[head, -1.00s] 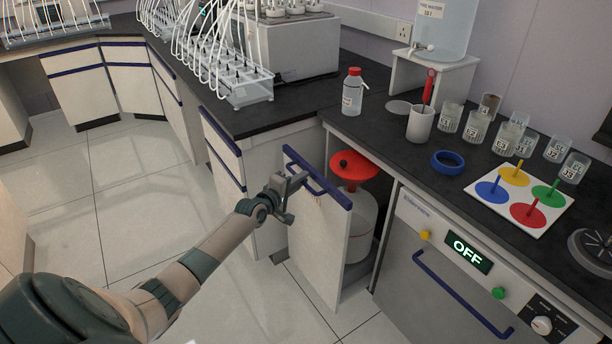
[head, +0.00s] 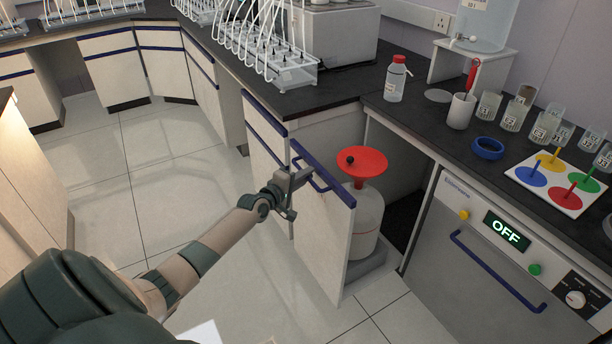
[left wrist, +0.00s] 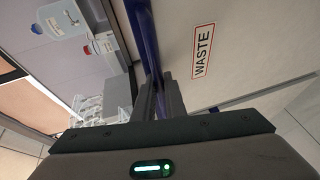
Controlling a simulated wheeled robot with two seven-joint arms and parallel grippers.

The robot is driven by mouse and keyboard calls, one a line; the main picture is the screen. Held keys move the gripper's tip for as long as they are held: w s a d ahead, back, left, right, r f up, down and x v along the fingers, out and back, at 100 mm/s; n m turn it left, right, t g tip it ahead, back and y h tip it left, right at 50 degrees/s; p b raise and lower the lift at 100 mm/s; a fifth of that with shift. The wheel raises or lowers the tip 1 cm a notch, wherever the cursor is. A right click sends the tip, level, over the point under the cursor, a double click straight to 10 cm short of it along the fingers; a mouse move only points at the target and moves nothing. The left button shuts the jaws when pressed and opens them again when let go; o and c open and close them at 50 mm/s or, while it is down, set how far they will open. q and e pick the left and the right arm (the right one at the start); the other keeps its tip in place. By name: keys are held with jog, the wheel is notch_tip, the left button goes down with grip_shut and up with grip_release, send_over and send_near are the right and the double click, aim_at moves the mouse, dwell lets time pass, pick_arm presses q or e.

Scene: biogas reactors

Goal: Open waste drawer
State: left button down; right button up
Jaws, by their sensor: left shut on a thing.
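The waste drawer (head: 322,232) is a white front panel with a blue top edge and a blue handle (head: 312,180), standing pulled out from the cabinet. Behind the panel, a pale waste container (head: 367,222) with a red funnel (head: 362,163) on top rides on the drawer's base. My left gripper (head: 290,183) is shut on the handle. In the left wrist view the gripper (left wrist: 158,95) closes on the blue bar, beside the panel's WASTE label (left wrist: 203,52). My right gripper is not in view.
The black bench (head: 420,110) above carries a red-capped bottle (head: 396,80), a blue ring (head: 487,148) and several glass beakers. An appliance (head: 490,262) reading OFF stands right of the drawer opening. Tiled floor (head: 150,150) is clear at left.

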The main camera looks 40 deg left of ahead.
pick_arm(q)
jog(key=c, duration=1.8)
grip_release()
jog(key=shift+s, duration=0.15)
jog(key=s+r, duration=0.1)
jog(key=s, duration=0.4)
jog(key=s+r, duration=0.1)
jog(key=s, duration=0.5)
jog(key=s+r, duration=0.1)
jog(key=s, duration=0.4)
jog(key=shift+s+d+p, duration=0.1)
jog(key=shift+s+p, duration=0.2)
jog(key=shift+s, duration=0.1)
